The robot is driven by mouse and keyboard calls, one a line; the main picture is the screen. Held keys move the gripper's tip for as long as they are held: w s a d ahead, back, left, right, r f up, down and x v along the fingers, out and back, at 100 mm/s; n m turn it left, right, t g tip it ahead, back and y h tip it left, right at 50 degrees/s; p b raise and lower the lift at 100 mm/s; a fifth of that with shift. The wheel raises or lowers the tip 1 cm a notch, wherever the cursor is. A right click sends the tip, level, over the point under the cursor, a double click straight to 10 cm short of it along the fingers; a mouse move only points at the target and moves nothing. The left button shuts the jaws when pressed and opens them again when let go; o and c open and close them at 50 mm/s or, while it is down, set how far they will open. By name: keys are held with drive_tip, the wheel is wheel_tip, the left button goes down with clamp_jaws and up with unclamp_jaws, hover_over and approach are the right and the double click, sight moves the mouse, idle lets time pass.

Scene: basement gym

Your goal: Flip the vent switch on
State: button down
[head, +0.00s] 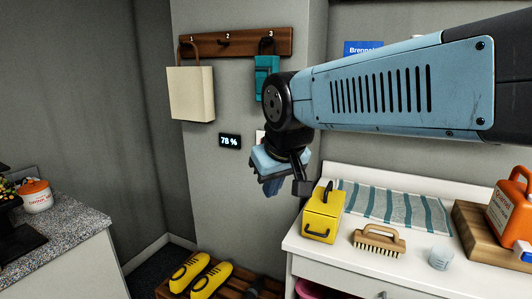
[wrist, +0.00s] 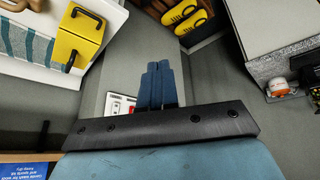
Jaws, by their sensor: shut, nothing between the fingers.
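A white wall plate (head: 260,137) shows only as a sliver behind my arm in the head view. In the wrist view the plate (wrist: 119,105) lies just left of my fingers, with red and dark details too small to read; it is probably the vent switch. Whether it is on or off I cannot tell. My gripper (head: 271,186) hangs in front of the wall, below and right of the plate in the head view. Its blue fingers (wrist: 160,68) are shut together and empty. They overlap the plate's right edge in the wrist view; contact cannot be told.
A display reading 78 % (head: 229,141) is beside the plate. A hook rail (head: 237,43) holds a cream bag (head: 191,93) and a teal item (head: 267,78). A yellow box (head: 322,214) and a brush (head: 378,242) stand on the white cabinet at right. Yellow shoes (head: 200,275) are below.

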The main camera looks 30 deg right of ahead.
drive_tip(key=w+d+n+h, duration=0.3)
drive_tip(key=w+d, duration=0.2)
drive_tip(key=w, duration=0.8)
drive_tip(key=w+d+n+h, duration=0.3)
drive_tip(key=w+d, duration=0.3)
drive_tip(key=w, duration=0.7)
drive_tip(key=shift+d+n+h, duration=0.2)
drive_tip(key=shift+n+h, duration=0.2)
drive_tip(key=shift+n, duration=0.2)
drive_tip(key=w+d+r+x, duration=0.1)
drive_tip(key=x, duration=1.2)
drive_tip(key=shift+d+r, duration=0.2)
drive_tip(key=shift+r, duration=0.15)
